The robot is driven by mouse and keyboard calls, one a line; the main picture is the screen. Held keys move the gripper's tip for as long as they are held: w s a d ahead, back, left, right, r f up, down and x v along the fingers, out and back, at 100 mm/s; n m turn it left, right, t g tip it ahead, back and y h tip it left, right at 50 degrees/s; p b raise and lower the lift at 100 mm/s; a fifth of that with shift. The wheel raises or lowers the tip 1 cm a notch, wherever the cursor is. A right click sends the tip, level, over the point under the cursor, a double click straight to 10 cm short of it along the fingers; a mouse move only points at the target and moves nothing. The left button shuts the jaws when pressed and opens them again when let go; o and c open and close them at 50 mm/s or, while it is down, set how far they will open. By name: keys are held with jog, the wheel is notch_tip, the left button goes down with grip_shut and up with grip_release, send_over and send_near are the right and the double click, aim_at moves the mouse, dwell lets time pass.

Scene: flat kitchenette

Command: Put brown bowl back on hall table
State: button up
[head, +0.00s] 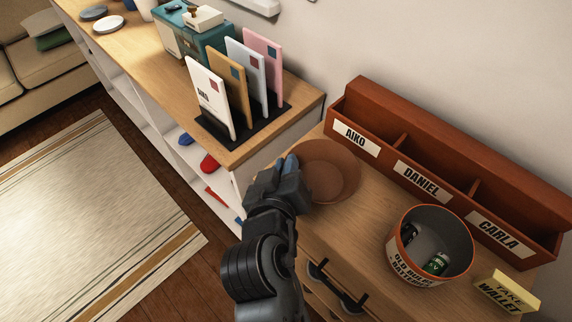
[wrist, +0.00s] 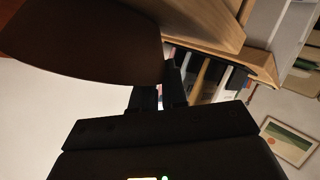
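The brown bowl (head: 330,172) is at the left end of the wooden table (head: 372,222), below the AIKO slot of the letter sorter. I cannot tell whether it rests on the tabletop or is held just above it. My gripper (head: 287,172) is at the bowl's left rim, with its fingers closed on the wall. In the wrist view the bowl (wrist: 90,40) fills the upper left, and my fingers (wrist: 160,88) meet its edge. The bowl looks empty; the contact itself is partly hidden.
A red-brown sorter (head: 440,165) labelled AIKO, DANIEL and CARLA stands along the wall. A battery bucket (head: 430,245) and a yellow note (head: 507,291) are at the right. A shelf (head: 150,75) at the left holds a rack of envelopes (head: 240,85). Bare tabletop lies between bowl and bucket.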

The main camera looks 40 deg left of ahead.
jog(key=o, duration=0.4)
jog(key=shift+c, duration=0.2)
jog(key=b+v, duration=0.1)
jog(key=v, duration=1.1)
jog(key=shift+d, duration=0.1)
